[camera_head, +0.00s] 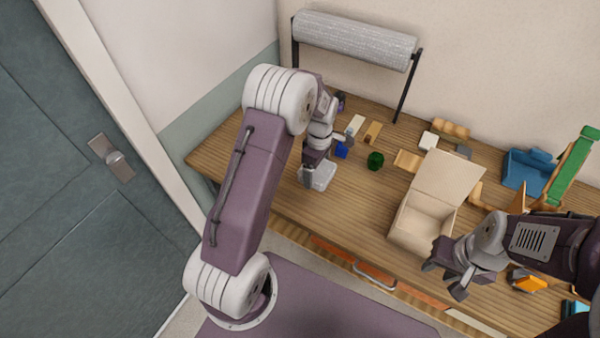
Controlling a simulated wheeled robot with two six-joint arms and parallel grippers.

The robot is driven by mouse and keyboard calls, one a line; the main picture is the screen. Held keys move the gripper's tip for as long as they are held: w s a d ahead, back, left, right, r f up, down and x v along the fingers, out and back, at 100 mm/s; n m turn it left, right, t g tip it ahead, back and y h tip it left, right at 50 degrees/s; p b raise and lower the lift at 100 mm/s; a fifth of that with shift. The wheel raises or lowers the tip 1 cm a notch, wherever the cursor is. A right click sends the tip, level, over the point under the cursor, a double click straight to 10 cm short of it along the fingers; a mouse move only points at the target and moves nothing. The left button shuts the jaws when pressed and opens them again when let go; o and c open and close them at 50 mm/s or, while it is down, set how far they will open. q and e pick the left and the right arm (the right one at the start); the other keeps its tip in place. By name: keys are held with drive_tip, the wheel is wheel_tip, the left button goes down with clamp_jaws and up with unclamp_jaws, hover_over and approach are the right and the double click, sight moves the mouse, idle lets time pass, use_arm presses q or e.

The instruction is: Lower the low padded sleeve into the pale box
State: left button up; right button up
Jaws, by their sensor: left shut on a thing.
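The pale box (401,232) stands open on the table, right of centre, with its lid raised at the back. Its inside looks empty from here. A low, light grey, translucent-looking piece, which I take for the padded sleeve (325,178), is at my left gripper (309,178), left of the box. My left gripper is shut on it, at or just above the tabletop; I cannot tell if it touches the wood. My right gripper (443,281) is open and empty, in front of the box's right side.
Small wooden pieces and a blue bin (527,172) are farther back and right. A grey roll (355,41) hangs behind. Bare tabletop lies left of the box.

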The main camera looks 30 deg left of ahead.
sight(325, 178)
use_arm(q)
drive_tip(key=d+r, duration=0.1)
drive_tip(key=d, duration=0.2)
drive_tip(key=shift+s+r, duration=0.1)
drive_tip(key=shift+r, duration=0.25)
drive_tip(key=shift+d+r, duration=0.1)
drive_tip(key=shift+r, duration=0.05)
drive_tip(key=d+r+p, duration=0.3)
drive_tip(key=d+p, duration=0.1)
drive_tip(key=d, duration=0.4)
drive_tip(key=d+r+p, duration=0.3)
drive_tip(key=d+p, duration=0.2)
drive_tip(key=d, duration=0.3)
drive_tip(key=d+f, duration=0.2)
drive_tip(key=d, duration=1.4)
drive_tip(key=shift+w+f, duration=0.25)
drive_tip(key=shift+f, duration=0.05)
drive_tip(key=shift+a, duration=0.1)
